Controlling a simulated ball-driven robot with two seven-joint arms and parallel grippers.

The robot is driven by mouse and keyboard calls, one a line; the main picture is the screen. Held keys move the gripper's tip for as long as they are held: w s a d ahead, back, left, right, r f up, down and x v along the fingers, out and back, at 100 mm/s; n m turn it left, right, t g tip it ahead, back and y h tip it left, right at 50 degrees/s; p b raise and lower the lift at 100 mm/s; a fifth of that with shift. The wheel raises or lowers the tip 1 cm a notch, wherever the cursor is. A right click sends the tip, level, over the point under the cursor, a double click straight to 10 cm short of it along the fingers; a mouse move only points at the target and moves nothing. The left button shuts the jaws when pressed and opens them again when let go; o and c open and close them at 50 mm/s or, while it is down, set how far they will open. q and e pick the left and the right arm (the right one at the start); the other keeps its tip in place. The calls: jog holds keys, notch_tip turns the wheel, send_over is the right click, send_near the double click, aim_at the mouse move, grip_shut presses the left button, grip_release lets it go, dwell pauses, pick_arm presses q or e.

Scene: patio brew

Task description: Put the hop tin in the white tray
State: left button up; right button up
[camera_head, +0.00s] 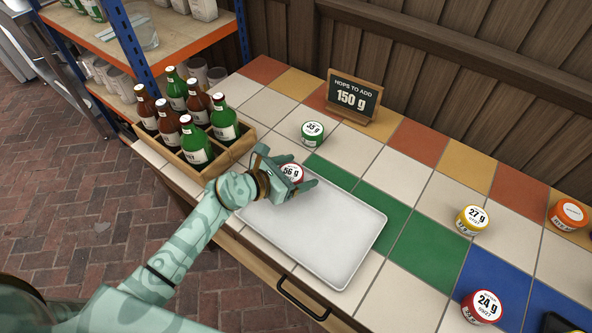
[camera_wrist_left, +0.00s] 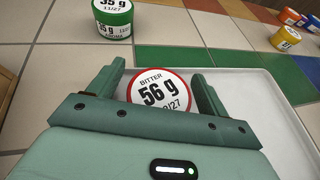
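The white tray (camera_head: 330,232) lies on the tiled counter, its bare floor showing. A hop tin (camera_head: 292,171) with a red-rimmed white lid is at the tray's far left corner. In the left wrist view this tin (camera_wrist_left: 160,91) reads "BITTER 56 g". My left gripper (camera_head: 284,172) is over that corner, its fingers spread on either side of the tin, with narrow gaps showing in the left wrist view (camera_wrist_left: 160,80). The body of the tin is mostly hidden, so I cannot tell whether it touches the tray floor. My right gripper is not in view.
A green 35 g tin (camera_head: 312,132) stands beyond the tray. A yellow 27 g tin (camera_head: 473,220), a red 24 g tin (camera_head: 483,307) and an orange tin (camera_head: 568,214) stand to the right. A bottle crate (camera_head: 215,168) is at left, a sign (camera_head: 353,99) behind.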

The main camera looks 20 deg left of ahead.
pick_arm(q)
jog(key=shift+r, duration=0.2)
jog(key=p+v, duration=0.3)
jog(key=v, duration=0.8)
jog(key=shift+s, duration=0.1)
jog(key=shift+s+a+r, duration=0.2)
jog(key=shift+s, duration=0.15)
